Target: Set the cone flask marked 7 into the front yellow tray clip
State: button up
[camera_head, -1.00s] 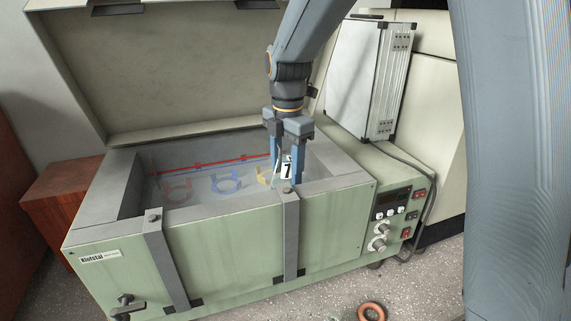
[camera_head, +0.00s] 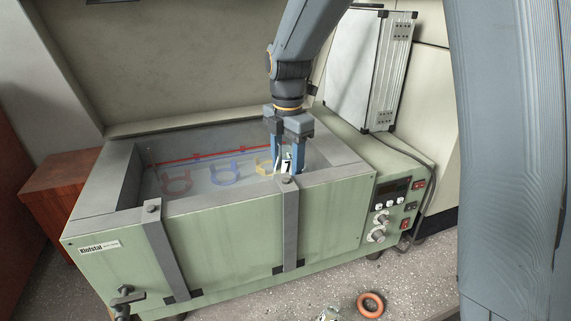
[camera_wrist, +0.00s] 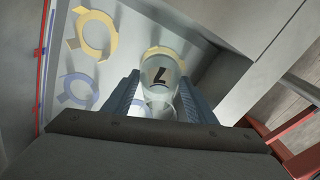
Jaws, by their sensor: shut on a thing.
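My gripper (camera_head: 287,166) is shut on the cone flask marked 7 (camera_head: 286,168), inside the bath near its front wall. The flask is clear, with a black 7 on a white label; its lower part is hidden in the head view. In the wrist view the flask (camera_wrist: 160,72) is between my fingers, over the front yellow clip (camera_wrist: 178,55), whose ring shows around its far side. I cannot tell whether it is seated. Another yellow clip (camera_wrist: 112,38) is at the back; it also shows in the head view (camera_head: 263,165).
The green bath (camera_head: 230,240) has grey rim walls and straps on its front. Blue (camera_head: 225,175) and red (camera_head: 176,183) clips lie to the left inside. A red rail (camera_head: 200,156) runs along the back wall. The control panel (camera_head: 395,205) is at the right.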

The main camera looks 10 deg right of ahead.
aim_at(287, 143)
jog(key=shift+f+b, duration=0.45)
jog(key=shift+f, duration=0.95)
dwell(0.7)
jog(key=o, duration=1.4)
jog(key=shift+o, duration=0.5)
jog(key=o, duration=0.5)
jog(key=shift+r, duration=0.1)
jog(key=shift+r+p, duration=2.75)
jog(key=shift+r, duration=1.65)
